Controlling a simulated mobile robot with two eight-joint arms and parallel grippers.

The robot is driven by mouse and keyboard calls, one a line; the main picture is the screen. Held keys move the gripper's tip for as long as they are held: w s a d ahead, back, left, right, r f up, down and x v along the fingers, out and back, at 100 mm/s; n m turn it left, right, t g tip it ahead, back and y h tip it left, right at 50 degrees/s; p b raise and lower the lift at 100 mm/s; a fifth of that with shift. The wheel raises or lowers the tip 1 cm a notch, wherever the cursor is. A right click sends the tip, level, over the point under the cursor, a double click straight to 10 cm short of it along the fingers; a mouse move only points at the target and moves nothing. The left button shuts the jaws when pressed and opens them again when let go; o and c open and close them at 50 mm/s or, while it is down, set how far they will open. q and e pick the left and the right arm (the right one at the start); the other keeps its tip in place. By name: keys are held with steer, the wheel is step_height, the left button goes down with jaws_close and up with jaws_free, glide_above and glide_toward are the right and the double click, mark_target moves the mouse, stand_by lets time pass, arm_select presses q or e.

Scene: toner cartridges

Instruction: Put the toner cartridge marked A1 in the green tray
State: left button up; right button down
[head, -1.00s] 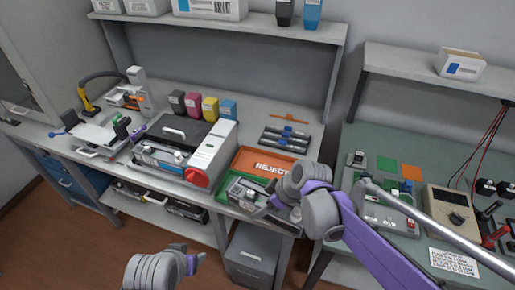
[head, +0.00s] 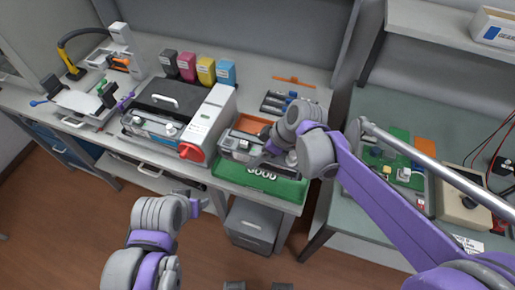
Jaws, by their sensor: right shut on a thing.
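A grey and black toner cartridge (head: 240,146) is in my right gripper (head: 266,146), which is shut on it. I cannot read any mark on it. It appears over the back part of the green tray (head: 262,190) and covers part of the orange tray behind; how high it is I cannot tell. The green tray carries the word GOOD and lies at the bench's front edge. My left gripper (head: 197,203) is low in front of the bench, away from the trays; its fingers are too small to judge.
The orange tray (head: 250,124) lies directly behind the green one. A printer-like machine (head: 185,118) with a red knob stands to the left. Several coloured toner containers (head: 206,70) stand behind it. A second bench (head: 352,215) with tools is on the right.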

arm_select(q)
step_height(320, 180, down, 6)
steer(key=s+b, duration=0.2)
steer(key=b, duration=0.2)
arm_select(e)
steer(key=shift+w+f, duration=0.1)
steer(key=shift+f, duration=3.6)
arm_select(q)
steer(key=shift+w, duration=0.1)
arm_select(e)
jaws_free()
arm_select(q)
steer(key=shift+r, duration=0.1)
arm_select(e)
steer(key=shift+r, duration=0.15)
steer(key=v, duration=1)
steer(key=shift+d+r+p, duration=0.15)
steer(key=shift+r+p, duration=0.15)
steer(key=shift+p, duration=0.1)
arm_select(q)
steer(key=shift+w+r, duration=0.1)
steer(key=shift+r, duration=0.45)
arm_select(e)
steer(key=shift+s, duration=0.2)
